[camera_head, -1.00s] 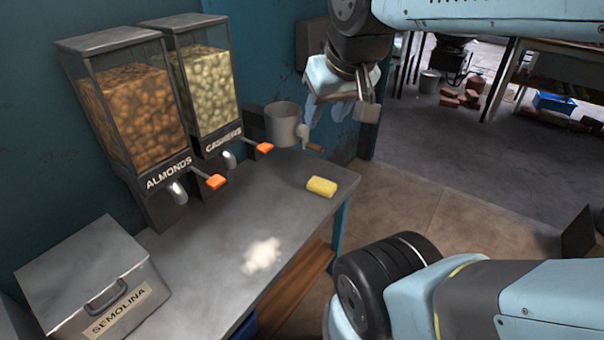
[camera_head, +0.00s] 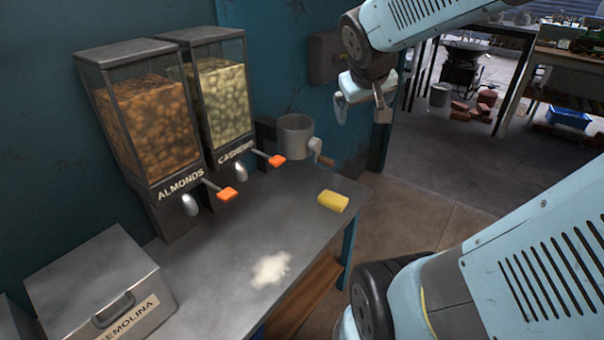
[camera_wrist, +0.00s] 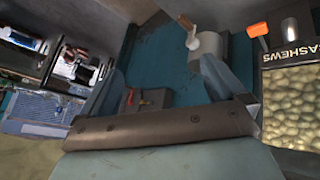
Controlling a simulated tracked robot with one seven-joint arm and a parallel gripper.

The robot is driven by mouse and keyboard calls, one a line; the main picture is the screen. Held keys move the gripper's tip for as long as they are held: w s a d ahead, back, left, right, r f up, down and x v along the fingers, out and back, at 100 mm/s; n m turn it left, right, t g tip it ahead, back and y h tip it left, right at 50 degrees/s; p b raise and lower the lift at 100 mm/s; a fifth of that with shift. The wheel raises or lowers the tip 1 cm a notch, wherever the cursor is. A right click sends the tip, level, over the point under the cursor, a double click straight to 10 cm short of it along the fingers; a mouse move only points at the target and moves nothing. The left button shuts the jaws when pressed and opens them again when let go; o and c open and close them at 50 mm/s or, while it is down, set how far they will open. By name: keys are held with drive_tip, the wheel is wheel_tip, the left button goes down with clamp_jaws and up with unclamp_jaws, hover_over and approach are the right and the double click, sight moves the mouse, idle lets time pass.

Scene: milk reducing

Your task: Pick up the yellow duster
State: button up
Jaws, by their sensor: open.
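The yellow duster (camera_head: 333,202) is a small block-shaped piece lying flat on the grey metal counter (camera_head: 225,235), near its right edge. My gripper (camera_head: 362,112) hangs in the air above and beyond the duster, near the wall and to the right of the grey mug-shaped grinder. Its two fingers are apart with nothing between them. The duster does not show in the wrist view, which looks towards the wall and the dispensers.
Almond (camera_head: 150,130) and cashew (camera_head: 222,100) dispensers with orange levers stand along the wall. The grinder (camera_head: 296,135) stands behind the duster. A semolina box (camera_head: 95,285) sits at front left. White powder (camera_head: 270,268) lies on the counter. Bare counter surrounds the duster.

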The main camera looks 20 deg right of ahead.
drive_tip(key=w+d+f+n, duration=0.1)
drive_tip(key=w+d+f, duration=0.3)
drive_tip(key=w+d, duration=0.3)
drive_tip(key=n+g+y, duration=0.1)
drive_tip(key=n+y, duration=0.5)
drive_tip(key=y, duration=0.1)
hover_over(334, 198)
drive_tip(key=s+d, duration=0.2)
drive_tip(key=s, duration=0.1)
wheel_tip(334, 198, down, 33)
drive_tip(key=shift+d+r, duration=0.1)
drive_tip(key=x, duration=0.4)
drive_tip(key=shift+w+a+r, duration=0.1)
drive_tip(key=shift+w+a, duration=0.15)
drive_tip(key=shift+w+a+f, duration=0.15)
drive_tip(key=shift+w+f, duration=0.1)
drive_tip(key=shift+f, duration=0.3)
drive_tip(key=shift+f, duration=0.25)
drive_tip(key=shift+c, duration=0.4)
